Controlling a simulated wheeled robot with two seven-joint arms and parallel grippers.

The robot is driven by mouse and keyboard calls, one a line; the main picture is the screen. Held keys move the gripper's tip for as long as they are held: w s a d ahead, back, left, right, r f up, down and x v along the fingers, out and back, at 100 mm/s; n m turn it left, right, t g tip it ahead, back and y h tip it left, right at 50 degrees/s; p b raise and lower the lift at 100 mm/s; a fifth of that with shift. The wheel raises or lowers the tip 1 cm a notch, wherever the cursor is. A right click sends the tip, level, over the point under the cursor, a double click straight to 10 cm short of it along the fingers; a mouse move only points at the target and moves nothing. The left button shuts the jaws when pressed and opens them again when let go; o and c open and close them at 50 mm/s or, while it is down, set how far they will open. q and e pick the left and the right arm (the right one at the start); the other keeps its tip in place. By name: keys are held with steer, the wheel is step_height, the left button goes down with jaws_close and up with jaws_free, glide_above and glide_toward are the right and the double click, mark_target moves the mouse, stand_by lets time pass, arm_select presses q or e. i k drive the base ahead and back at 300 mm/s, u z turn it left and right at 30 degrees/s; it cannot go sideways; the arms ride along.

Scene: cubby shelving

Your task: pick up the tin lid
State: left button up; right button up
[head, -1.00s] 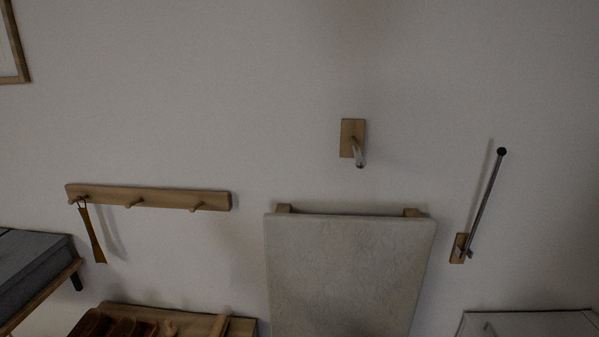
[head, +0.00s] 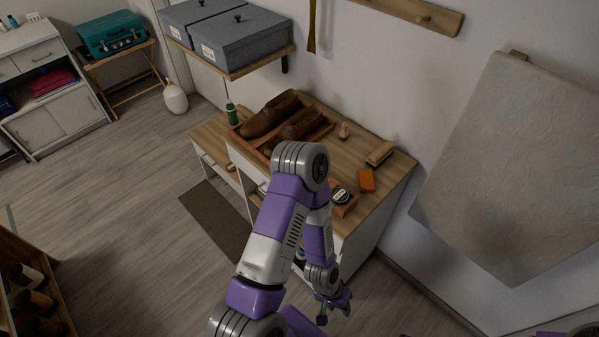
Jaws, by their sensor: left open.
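A small round dark tin with a pale label (head: 342,196) sits in a little wooden tray near the front right of the wooden cabinet top. Its lid cannot be told apart from its body at this size. My left arm comes up from the bottom of the head view and bends down again. My left gripper (head: 335,311) is open and empty, low in front of the cabinet and below the level of its top, apart from the tin.
On the cabinet top (head: 357,147) are a tray of brown shoes (head: 268,113), a green bottle (head: 231,113), an orange block (head: 367,180) and a brush (head: 380,153). Grey boxes (head: 245,38) stand on a shelf above. A pale board (head: 520,170) hangs at right.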

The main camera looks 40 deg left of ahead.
mark_target(230, 167)
steer(key=z, duration=1.4)
steer(key=k, duration=0.1)
steer(key=u, duration=1.75)
steer(key=i, duration=0.15)
steer(key=u, duration=1)
